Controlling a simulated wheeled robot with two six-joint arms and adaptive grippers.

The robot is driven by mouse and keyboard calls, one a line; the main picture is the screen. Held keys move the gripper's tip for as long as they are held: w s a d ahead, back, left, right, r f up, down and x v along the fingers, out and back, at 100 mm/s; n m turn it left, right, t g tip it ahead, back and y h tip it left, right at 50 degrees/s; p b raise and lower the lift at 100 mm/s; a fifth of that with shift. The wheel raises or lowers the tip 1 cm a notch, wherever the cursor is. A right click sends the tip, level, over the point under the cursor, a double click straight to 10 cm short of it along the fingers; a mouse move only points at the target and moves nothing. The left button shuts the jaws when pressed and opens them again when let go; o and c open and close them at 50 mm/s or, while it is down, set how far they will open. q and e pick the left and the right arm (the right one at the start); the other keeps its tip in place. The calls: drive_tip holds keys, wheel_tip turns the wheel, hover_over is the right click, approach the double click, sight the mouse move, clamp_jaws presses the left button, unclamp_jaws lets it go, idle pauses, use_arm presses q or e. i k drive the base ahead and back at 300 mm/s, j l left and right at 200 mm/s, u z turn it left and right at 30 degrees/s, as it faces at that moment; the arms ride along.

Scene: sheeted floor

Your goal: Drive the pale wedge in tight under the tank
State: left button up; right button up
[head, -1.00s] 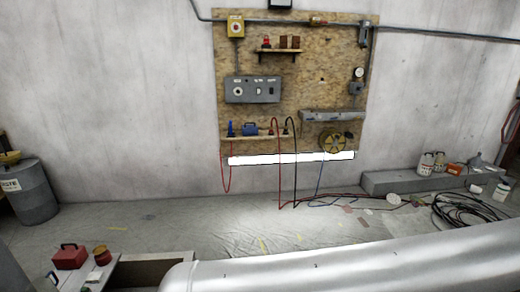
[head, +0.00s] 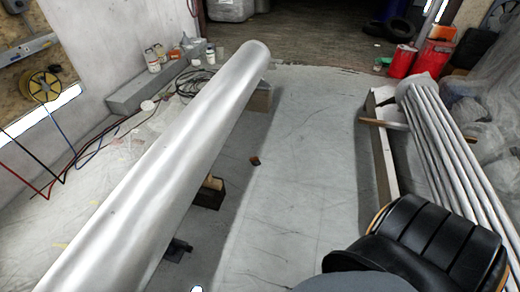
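The tank (head: 175,160) is a long silver cylinder that runs from the bottom left up to the middle top of the head view. A small pale tan piece (head: 213,183), which looks like the wedge, sits at the tank's right side on a dark block (head: 208,195). I cannot tell whether it touches the tank. A small dark brown piece (head: 254,160) lies apart on the floor, right of the tank. A dark object (head: 178,250) shows beside the tank lower down; its kind is unclear. I cannot make out either gripper.
The floor (head: 300,150) right of the tank is mostly clear. A bundle of metal pipes (head: 450,150) and a black padded seat (head: 430,250) stand at the right. Red cans (head: 402,61) stand at the back right. Hoses (head: 200,82) lie left of the tank.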

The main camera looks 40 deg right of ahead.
sight(209, 182)
drive_tip(key=z, duration=0.5)
drive_tip(key=i+l, duration=1.3)
drive_tip(key=l+u, duration=0.05)
